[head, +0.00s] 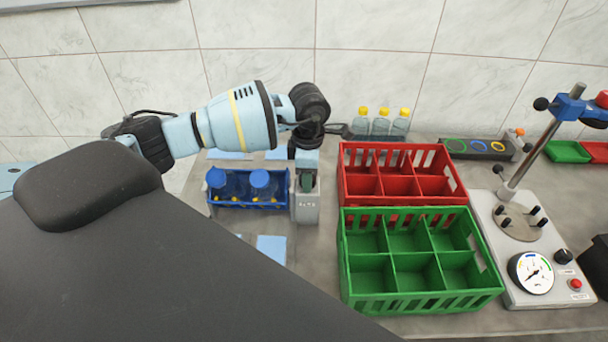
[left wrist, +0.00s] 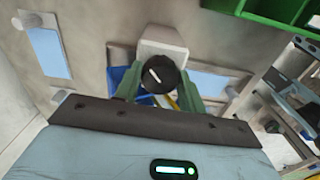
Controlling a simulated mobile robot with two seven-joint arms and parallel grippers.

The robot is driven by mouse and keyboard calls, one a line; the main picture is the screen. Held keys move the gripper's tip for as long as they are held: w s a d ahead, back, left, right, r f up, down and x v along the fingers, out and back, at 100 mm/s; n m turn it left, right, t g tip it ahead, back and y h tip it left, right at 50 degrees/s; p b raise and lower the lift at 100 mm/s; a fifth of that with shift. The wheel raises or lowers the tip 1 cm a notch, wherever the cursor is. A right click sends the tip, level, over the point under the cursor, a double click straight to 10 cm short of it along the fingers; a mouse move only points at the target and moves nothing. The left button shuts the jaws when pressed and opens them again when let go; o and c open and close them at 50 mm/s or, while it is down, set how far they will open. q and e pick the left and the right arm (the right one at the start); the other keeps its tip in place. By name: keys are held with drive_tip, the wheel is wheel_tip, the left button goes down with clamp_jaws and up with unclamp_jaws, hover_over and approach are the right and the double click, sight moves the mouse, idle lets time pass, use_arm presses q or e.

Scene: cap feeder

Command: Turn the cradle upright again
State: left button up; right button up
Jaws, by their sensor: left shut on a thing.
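A small grey cap feeder (head: 306,210) stands between the blue crate and the red crate. In the left wrist view its pale body (left wrist: 163,40) carries a round black knob (left wrist: 160,75) with a white line mark, which lies slanted in that picture. My left gripper (head: 306,181) points down at the top of the feeder. Its green fingers (left wrist: 158,92) lie on both sides of the knob and are shut on it. The cradle cannot be made out clearly; the gripper covers the feeder's upper part. My right gripper is out of view.
A blue crate (head: 250,205) with blue-capped bottles stands close left of the feeder. A red crate (head: 403,200) and a green crate (head: 425,304) stand to its right. Several yellow-capped bottles (head: 381,125) stand behind. A gauge stand (head: 565,290) is at far right.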

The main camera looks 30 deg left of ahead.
use_arm(q)
drive_tip(key=shift+r+n+p, duration=0.2)
drive_tip(key=shift+n+p, duration=0.1)
drive_tip(key=shift+n, duration=0.6)
drive_tip(key=shift+f+n, duration=0.2)
drive_tip(key=shift+n, duration=1.6)
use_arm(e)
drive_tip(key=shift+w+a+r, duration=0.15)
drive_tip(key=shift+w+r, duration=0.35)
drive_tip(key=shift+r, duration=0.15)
use_arm(q)
drive_tip(key=o, duration=0.9)
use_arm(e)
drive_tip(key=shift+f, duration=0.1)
